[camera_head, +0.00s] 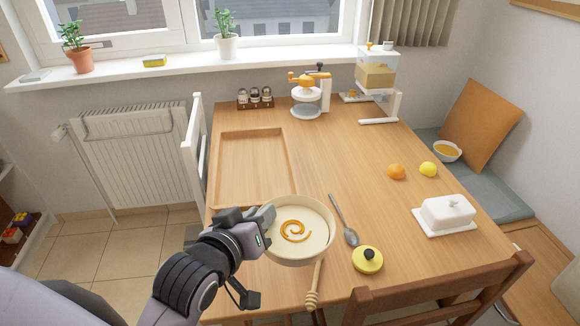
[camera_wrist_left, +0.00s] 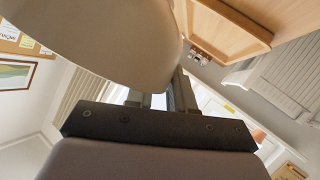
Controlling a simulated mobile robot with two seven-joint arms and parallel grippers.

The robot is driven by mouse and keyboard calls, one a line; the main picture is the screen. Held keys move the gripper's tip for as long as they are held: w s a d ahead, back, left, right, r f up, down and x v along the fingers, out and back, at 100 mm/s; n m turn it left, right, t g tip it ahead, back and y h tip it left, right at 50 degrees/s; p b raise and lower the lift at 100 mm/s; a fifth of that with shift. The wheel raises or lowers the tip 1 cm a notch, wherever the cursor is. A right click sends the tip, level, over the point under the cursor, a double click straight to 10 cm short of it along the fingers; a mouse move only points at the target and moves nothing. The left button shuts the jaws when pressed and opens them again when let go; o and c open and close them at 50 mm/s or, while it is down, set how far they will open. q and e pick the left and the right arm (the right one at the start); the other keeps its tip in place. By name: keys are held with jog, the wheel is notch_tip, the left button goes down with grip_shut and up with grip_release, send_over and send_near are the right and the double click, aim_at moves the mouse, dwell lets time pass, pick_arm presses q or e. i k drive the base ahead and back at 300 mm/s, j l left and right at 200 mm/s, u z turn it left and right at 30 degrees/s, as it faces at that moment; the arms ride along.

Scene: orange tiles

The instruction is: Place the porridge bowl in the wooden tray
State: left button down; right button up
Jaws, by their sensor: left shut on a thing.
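The porridge bowl (camera_head: 312,247) is cream with an orange swirl on its pale contents. It is at the near left part of the table in the head view. My left gripper (camera_head: 268,222) is shut on the bowl's left rim. In the left wrist view the bowl's outer side (camera_wrist_left: 105,35) fills the upper left, by the fingers (camera_wrist_left: 165,95). The wooden tray (camera_head: 290,165) lies on the table just beyond the bowl and is empty; its edge also shows in the left wrist view (camera_wrist_left: 235,12). The bowl hides the tray's near right corner. My right gripper is not in view.
A spoon (camera_head: 344,222), a yellow lidded pot (camera_head: 367,260) and a honey dipper (camera_head: 313,290) lie near the bowl. A white butter dish (camera_head: 447,215), an orange (camera_head: 396,172) and a lemon (camera_head: 428,169) are at the right. A chair back (camera_head: 440,285) stands at the near edge.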

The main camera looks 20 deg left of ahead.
aim_at(253, 157)
jog(key=j+z, duration=0.5)
jog(key=z, duration=0.25)
jog(key=k+j+z, duration=0.4)
jog(key=j, duration=0.15)
jog(key=k+j+z, duration=0.1)
jog(key=k+j, duration=0.15)
jog(key=j, duration=0.2)
jog(key=k+j, duration=0.25)
jog(key=j, duration=0.25)
jog(key=k+j+z, duration=0.15)
jog(key=j, duration=0.3)
jog(key=k, duration=0.1)
